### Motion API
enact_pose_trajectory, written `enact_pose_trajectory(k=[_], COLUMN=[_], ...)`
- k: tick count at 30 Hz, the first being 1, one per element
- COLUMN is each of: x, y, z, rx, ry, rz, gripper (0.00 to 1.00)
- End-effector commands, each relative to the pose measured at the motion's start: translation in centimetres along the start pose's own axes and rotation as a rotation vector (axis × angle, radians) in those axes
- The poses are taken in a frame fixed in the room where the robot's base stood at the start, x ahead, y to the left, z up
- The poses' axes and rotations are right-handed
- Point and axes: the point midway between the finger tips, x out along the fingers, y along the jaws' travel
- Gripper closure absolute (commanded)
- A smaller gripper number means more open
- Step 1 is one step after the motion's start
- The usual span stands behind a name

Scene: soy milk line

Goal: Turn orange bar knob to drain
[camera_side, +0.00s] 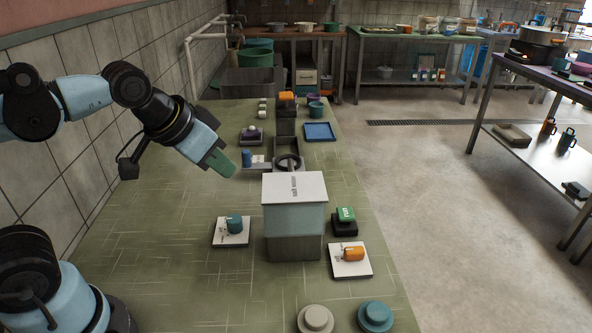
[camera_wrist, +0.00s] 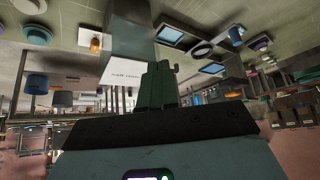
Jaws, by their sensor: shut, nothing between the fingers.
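An orange bar knob (camera_side: 352,254) sits on a white square plate (camera_side: 351,270) at the front right of the green table, right of a boxy tank with a white lid (camera_side: 294,187). An orange piece (camera_wrist: 95,46), which looks like this knob, shows small in the upper left of the wrist view. My gripper (camera_side: 224,164) hangs in the air left of and behind the tank, well apart from the knob. Its green fingers are together and empty, and they also show in the wrist view (camera_wrist: 158,84). The knob's exact angle and any marks on its plate are too small to read.
A teal knob (camera_side: 235,223) on a white plate stands left of the tank. A green switch on a dark block (camera_side: 345,215) stands right of it. Two round knobs (camera_side: 316,320) (camera_side: 375,317) are at the front edge. Another orange piece (camera_side: 287,96) is at the back. The left table area is clear.

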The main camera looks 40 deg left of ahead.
Motion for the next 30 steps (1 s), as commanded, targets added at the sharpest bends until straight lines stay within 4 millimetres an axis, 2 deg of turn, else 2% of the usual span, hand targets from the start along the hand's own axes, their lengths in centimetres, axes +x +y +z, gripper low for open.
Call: enact_pose_trajectory(k=[8,11,15,21,27,28,30], x=[0.8,1.1,1.4,1.5,1.2,1.1,2.2], y=[5.3,8.2,13.1,18.7,23.5,24.1,24.0], z=[-2.0,-2.7,-3.4,-3.4,-2.6,-2.5,-1.9], rx=[0.189,0.28,0.411,0.536,0.63,0.642,0.637], ry=[-0.05,-0.061,-0.059,-0.031,0.011,0.018,0.017], rz=[0.003,-0.005,-0.026,-0.055,-0.077,-0.081,-0.086], gripper=[1.0,1.0,1.0,1.0,1.0,1.0,1.0])
